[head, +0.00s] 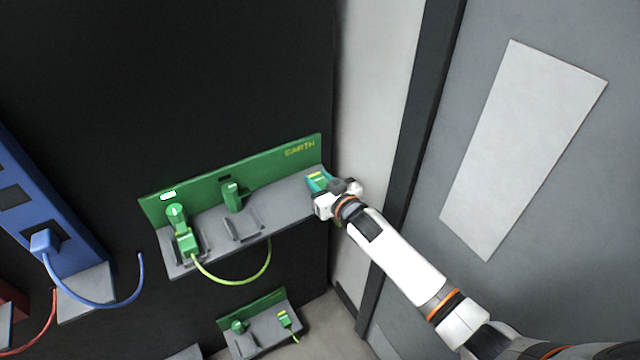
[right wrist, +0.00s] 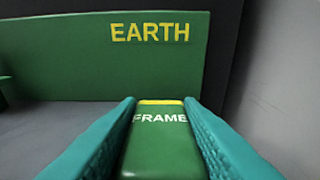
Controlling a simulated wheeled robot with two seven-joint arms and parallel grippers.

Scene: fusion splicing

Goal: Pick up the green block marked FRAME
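The green block marked FRAME (right wrist: 160,140) has a yellow strip at its far end. In the right wrist view it fills the space between the two teal fingers of my right gripper (right wrist: 160,105). Both fingers lie along its sides with no clear gap, so the gripper looks shut on it. In the head view, my right gripper (head: 320,181) is at the right end of the grey shelf (head: 285,205), below the EARTH lettering. The block's underside is hidden, so I cannot tell whether it touches the shelf. My left gripper is not in view.
A green back panel (head: 262,165) stands behind the shelf. A green plug (head: 187,243) with a yellow-green cable (head: 235,282) is at the shelf's left. A blue panel (head: 40,200) stands further left. A pale wall (head: 375,100) rises close right of the shelf.

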